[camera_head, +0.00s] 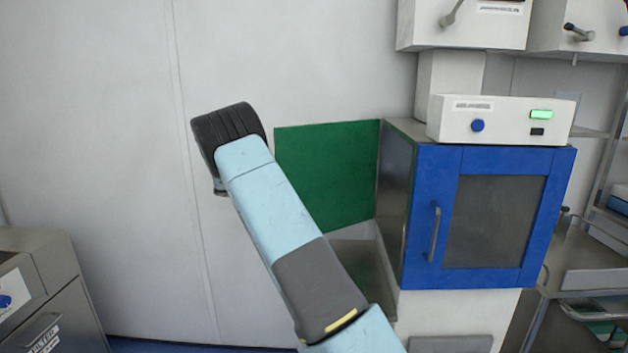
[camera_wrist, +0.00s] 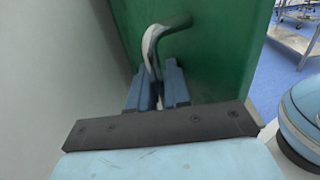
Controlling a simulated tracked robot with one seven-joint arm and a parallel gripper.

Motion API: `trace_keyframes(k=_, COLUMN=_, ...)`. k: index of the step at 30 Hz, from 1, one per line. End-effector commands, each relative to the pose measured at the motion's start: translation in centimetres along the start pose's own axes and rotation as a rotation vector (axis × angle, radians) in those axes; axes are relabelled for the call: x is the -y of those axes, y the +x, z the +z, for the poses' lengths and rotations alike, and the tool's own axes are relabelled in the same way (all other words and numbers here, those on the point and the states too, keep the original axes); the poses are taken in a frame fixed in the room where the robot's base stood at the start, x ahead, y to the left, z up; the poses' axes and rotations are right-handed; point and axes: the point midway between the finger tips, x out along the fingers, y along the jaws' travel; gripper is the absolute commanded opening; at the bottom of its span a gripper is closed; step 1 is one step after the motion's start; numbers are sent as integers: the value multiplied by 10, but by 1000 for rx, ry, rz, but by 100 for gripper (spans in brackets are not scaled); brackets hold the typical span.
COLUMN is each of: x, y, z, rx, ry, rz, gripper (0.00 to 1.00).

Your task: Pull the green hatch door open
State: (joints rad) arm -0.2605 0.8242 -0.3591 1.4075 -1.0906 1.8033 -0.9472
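The green hatch door (camera_head: 322,175) shows in the head view as a flat panel left of the blue-fronted cabinet; no handle shows on this face. It stands out from the cabinet's left side, swung open. In the wrist view the green door (camera_wrist: 215,60) fills the middle and right, with a curved grey handle (camera_wrist: 149,45) on its face. My gripper (camera_wrist: 157,95) has its two blue fingers close together on either side of the handle's lower part, and looks shut on it. In the head view my fingers are hidden; only the arm and dark wrist show left of the door.
The blue cabinet door (camera_head: 423,215) with a dark window is shut, and a white device (camera_head: 500,120) stands on the cabinet. A pale wall (camera_wrist: 50,70) is close on the left in the wrist view. A grey cabinet (camera_head: 50,290) stands at the lower left.

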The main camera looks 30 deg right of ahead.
Motion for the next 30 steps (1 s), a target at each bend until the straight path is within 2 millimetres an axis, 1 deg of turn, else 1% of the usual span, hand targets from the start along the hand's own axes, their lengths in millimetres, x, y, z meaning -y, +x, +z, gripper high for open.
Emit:
trace_keyframes(k=1, x=5, y=-9, z=3, rx=0, ry=-1, rz=-3, gripper=29)
trace_keyframes(k=4, x=4, y=-18, z=3, rx=-3, ry=-1, rz=1, gripper=29)
trace_keyframes(k=7, x=5, y=-35, z=2, rx=-5, ry=-1, rz=8, gripper=29)
trace_keyframes(k=11, x=3, y=-57, z=0, rx=-4, ry=-1, rz=7, gripper=29)
trace_keyframes(k=15, x=1, y=-84, z=-2, rx=-4, ry=-1, rz=5, gripper=29)
trace_keyframes(k=21, x=-1, y=-114, z=-3, rx=-1, ry=-3, rz=-1, gripper=29)
trace_keyframes(k=25, x=-2, y=-126, z=-3, rx=-1, ry=-2, rz=-2, gripper=29)
trace_keyframes(k=30, x=-2, y=-133, z=-4, rx=-1, ry=-4, rz=-3, gripper=29)
